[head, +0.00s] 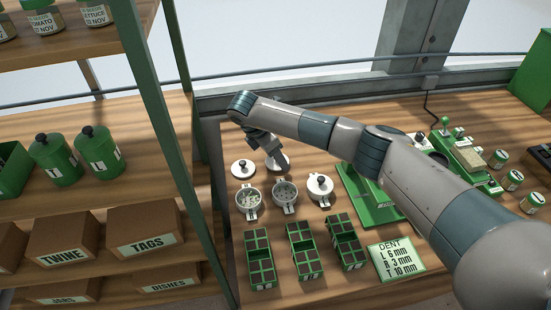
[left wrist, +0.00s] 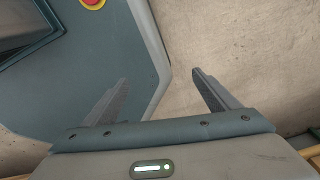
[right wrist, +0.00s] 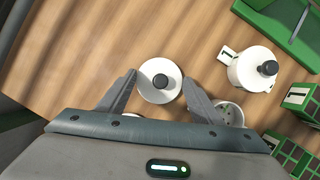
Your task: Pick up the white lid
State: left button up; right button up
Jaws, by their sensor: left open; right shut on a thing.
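A round white lid (head: 278,164) with a dark knob is at the back of the bench, behind the pots. My right gripper (head: 270,148) is over it and partly hides it. In the right wrist view the lid (right wrist: 160,92) sits between the two fingers, and my right gripper (right wrist: 160,79) is shut on it. Whether it is clear of the bench is hard to tell. A second white lid (head: 243,171) lies to its left. My left gripper (left wrist: 158,75) is open and empty, away from the bench, above the floor and beside my own base.
Green seed trays (head: 302,251), a dent card (head: 397,259) and a green stand (head: 370,207) are nearby. A shelf post (head: 170,140) rises at the left.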

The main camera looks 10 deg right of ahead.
jog(key=shift+r, duration=0.4)
notch_tip(320, 180, up, 2)
jog(key=shift+r+b, duration=0.25)
jog(key=shift+b, duration=0.75)
pick_arm(q)
jog(key=w+d+f+t+b, duration=0.1)
jog(key=w+f+b, duration=0.2)
jog(key=w+f, duration=0.1)
jog(key=shift+d+f, duration=0.2)
jog(key=shift+f, duration=0.1)
pick_arm(e)
jog(key=s+d+r, duration=0.7)
jog(key=d, duration=0.2)
jog(key=shift+d, duration=0.25)
pick_arm(q)
jog(key=shift+s, duration=0.1)
